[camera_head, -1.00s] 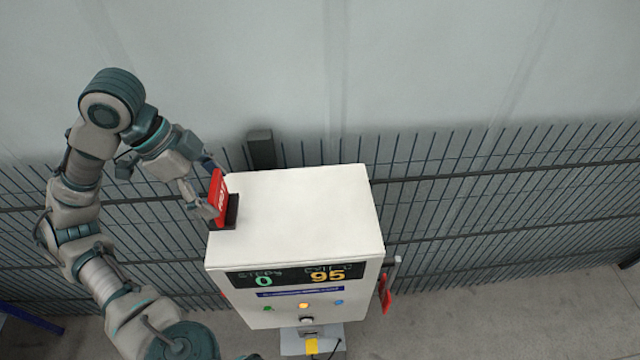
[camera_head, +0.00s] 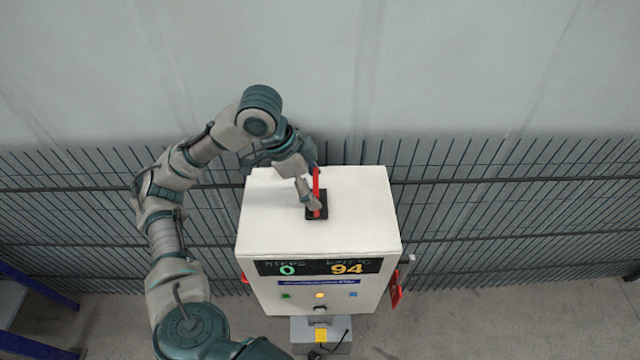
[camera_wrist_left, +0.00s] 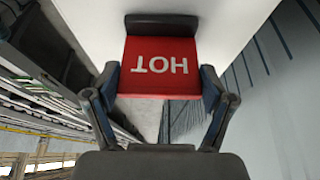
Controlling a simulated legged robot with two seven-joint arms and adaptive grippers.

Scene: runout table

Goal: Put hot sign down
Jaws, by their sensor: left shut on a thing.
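The hot sign (camera_head: 317,190) is a red plate on a black base (camera_head: 316,213). In the head view it is at the middle of the white cabinet's top (camera_head: 362,205), seen nearly edge-on. My left gripper (camera_head: 312,203) is shut on the sign from its left side. In the left wrist view the red face of the hot sign (camera_wrist_left: 158,58) reads HOT upside down, with a finger at each side edge. Its black base (camera_wrist_left: 162,24) is beyond it, against the white surface. I cannot tell whether the base touches the top. My right gripper is not in view.
The cabinet's front has a display (camera_head: 318,267) reading 0 and 94, with buttons below. A red handle (camera_head: 396,288) is on its right side. A wire fence (camera_head: 500,205) stands behind. The cabinet top around the sign is clear.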

